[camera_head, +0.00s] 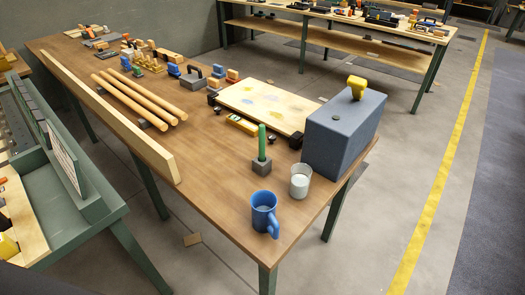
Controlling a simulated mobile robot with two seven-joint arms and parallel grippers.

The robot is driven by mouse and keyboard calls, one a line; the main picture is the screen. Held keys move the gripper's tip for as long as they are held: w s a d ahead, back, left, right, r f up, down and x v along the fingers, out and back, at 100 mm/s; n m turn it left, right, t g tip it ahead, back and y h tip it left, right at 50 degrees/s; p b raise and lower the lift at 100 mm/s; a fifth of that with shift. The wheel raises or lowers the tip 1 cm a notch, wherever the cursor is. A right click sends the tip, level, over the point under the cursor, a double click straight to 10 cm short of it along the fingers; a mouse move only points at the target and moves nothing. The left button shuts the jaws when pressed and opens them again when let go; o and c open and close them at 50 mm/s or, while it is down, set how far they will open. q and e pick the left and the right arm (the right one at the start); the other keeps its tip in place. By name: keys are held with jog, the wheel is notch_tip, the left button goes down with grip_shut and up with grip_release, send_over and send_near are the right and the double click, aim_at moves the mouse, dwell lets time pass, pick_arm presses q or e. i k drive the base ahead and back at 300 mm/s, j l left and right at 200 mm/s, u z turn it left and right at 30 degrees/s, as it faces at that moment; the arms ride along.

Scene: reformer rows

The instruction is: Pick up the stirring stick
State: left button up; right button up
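A green stick (262,140) stands upright in a small grey block (261,166) near the right end of the wooden table (215,170). It is the only thing here that looks like a stirring stick; its lower end is hidden in the block. A blue mug (263,210) stands at the table's near right corner, its handle to the right. A clear glass (299,182) with whitish contents stands between the mug and a large blue-grey box. Neither of my grippers is in view.
Behind lie a pale board (250,97) and a yellow level (242,124). Wooden rods (140,97) and a long plank (100,110) lie left. Bare tabletop lies left of the mug.

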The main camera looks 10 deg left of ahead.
aim_at(261, 128)
jog(key=i+l+u, duration=0.25)
jog(key=l, duration=0.35)
jog(key=i+l+u, duration=0.1)
jog(key=l+u, duration=0.15)
jog(key=l, duration=0.35)
jog(key=i+l+u, duration=0.2)
jog(key=l, duration=0.45)
jog(key=l+u, duration=0.25)
jog(key=l, duration=0.4)
